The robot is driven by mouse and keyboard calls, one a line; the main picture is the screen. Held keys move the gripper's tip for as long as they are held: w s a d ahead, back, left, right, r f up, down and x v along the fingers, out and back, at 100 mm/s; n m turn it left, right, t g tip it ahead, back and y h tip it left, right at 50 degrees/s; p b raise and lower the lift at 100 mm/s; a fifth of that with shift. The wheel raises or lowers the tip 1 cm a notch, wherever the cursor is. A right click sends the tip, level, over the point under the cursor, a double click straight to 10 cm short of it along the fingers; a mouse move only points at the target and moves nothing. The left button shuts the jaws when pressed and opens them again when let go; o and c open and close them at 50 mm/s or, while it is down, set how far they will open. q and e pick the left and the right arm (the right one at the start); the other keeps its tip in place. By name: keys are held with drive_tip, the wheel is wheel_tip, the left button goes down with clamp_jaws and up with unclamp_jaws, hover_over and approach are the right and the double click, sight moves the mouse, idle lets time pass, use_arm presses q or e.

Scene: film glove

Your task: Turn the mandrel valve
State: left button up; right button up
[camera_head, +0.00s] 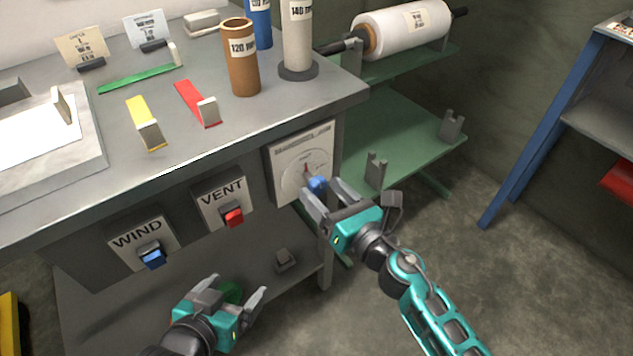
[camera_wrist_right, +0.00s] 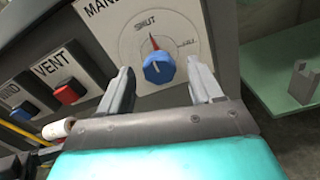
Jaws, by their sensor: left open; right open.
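The mandrel valve is a blue knob (camera_head: 317,184) on a white dial plate (camera_head: 291,176) at the right end of the bench front. In the right wrist view the blue knob (camera_wrist_right: 158,68) has a red pointer up at "SHUT" on the dial (camera_wrist_right: 187,27). My right gripper (camera_head: 325,198) is open, with its fingers on either side of the knob and gaps visible to it. It also shows in the right wrist view (camera_wrist_right: 162,88). I cannot tell how deep the knob sits between the fingers. My left gripper (camera_head: 232,287) is open and empty, low in front of the bench.
The WIND button (camera_head: 152,256) and VENT button (camera_head: 233,217) sit left of the dial on the bench front. Tubes, including a brown one (camera_head: 240,60), stand on the bench top. A green shelf rack (camera_head: 400,125) holds a white film roll (camera_head: 400,30) at the right.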

sight(321, 190)
drive_tip(key=shift+x, duration=1.5)
drive_tip(key=c, duration=1.1)
